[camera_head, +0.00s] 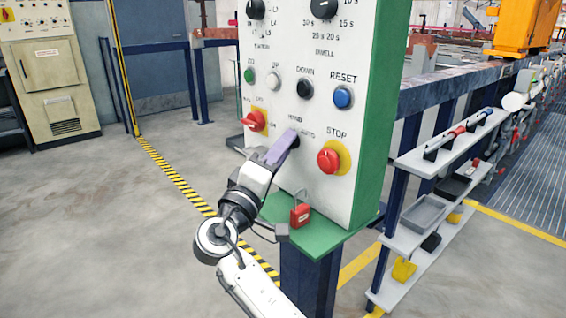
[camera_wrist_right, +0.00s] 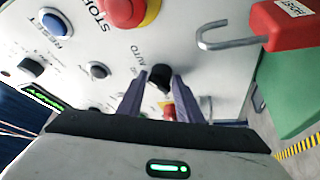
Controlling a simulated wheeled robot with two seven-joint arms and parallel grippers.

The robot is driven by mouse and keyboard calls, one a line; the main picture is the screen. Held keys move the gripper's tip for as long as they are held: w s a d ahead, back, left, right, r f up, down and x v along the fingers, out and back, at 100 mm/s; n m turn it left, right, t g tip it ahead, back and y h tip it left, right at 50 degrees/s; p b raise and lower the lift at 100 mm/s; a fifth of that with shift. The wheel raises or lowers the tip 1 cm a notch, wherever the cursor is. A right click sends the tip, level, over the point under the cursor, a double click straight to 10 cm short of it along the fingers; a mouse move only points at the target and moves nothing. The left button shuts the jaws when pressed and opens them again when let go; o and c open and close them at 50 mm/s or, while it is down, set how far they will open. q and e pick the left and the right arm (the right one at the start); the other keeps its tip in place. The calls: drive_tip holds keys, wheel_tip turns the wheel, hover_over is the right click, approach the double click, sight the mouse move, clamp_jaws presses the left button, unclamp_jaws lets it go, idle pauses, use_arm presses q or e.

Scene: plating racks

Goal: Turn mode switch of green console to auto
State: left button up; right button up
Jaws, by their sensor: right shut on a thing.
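The green console (camera_head: 378,110) has a white front panel with knobs and buttons. The black mode switch (camera_wrist_right: 160,77) is low on the panel, between the STOP button and a red rotary switch; an AUTO label is beside it in the wrist view. My right gripper (camera_head: 291,140) reaches up to the panel from below, its purple fingers around the switch. In the right wrist view the gripper (camera_wrist_right: 160,82) is shut on the knob, one finger on each side. The fingers mostly hide the switch in the head view, and I cannot tell which position it points to. My left gripper is not in view.
The red STOP button (camera_head: 328,160) and red rotary switch (camera_head: 254,121) flank my fingers. A grey shelf rack (camera_head: 410,235) stands at right. The floor at left is clear.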

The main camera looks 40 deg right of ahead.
drive_tip(key=shift+f, duration=0.15)
drive_tip(key=o, duration=0.9)
drive_tip(key=v, duration=1)
drive_tip(key=shift+a, duration=0.2)
